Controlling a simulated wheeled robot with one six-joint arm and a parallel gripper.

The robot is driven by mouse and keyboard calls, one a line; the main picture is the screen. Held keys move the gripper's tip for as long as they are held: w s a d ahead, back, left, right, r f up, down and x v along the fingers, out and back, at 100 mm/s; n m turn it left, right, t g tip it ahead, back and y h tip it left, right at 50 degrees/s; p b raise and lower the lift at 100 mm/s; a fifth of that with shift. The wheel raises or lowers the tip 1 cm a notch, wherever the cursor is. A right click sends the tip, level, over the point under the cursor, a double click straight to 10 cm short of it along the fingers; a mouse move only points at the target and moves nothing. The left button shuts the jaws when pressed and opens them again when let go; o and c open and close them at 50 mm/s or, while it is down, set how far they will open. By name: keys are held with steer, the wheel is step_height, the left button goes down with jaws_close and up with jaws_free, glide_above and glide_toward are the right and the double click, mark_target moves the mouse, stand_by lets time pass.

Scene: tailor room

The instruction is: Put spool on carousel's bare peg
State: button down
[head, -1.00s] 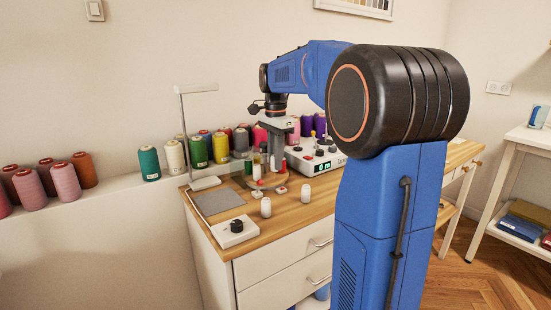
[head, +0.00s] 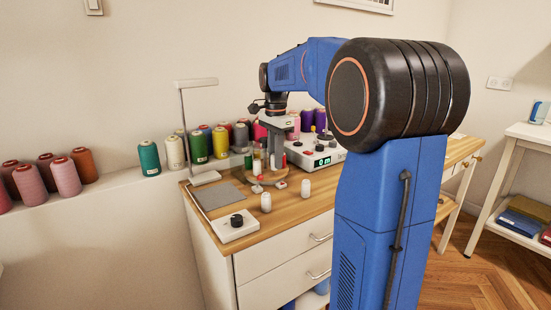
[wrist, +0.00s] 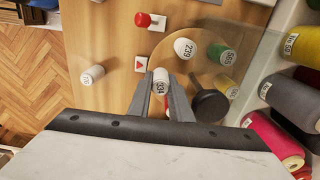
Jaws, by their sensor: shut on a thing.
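My gripper (wrist: 163,92) is shut on a spool with a pale round top marked 034 (wrist: 161,84). Its body is mostly hidden, with a bit of red showing between the fingers. The round carousel (wrist: 184,28) lies beneath and to the right in the wrist view. A white spool marked 239 (wrist: 185,48), a green spool marked 565 (wrist: 220,54) and a yellow spool (wrist: 224,86) stand on it. In the head view my gripper (head: 268,148) is over the carousel (head: 283,181) on the wooden counter. I cannot make out the bare peg.
A white spool (wrist: 93,75) stands on the counter at left, and a red knob (wrist: 143,19) at top. Large cones crowd the right edge, including a magenta one (wrist: 270,137). A lamp (head: 184,120) stands behind.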

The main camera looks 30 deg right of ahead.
steer(key=shift+f, duration=0.2)
steer(key=shift+f, duration=0.35)
steer(key=shift+f, duration=0.1)
steer(key=c, duration=1.5)
jaws_free()
steer(key=shift+c, duration=0.2)
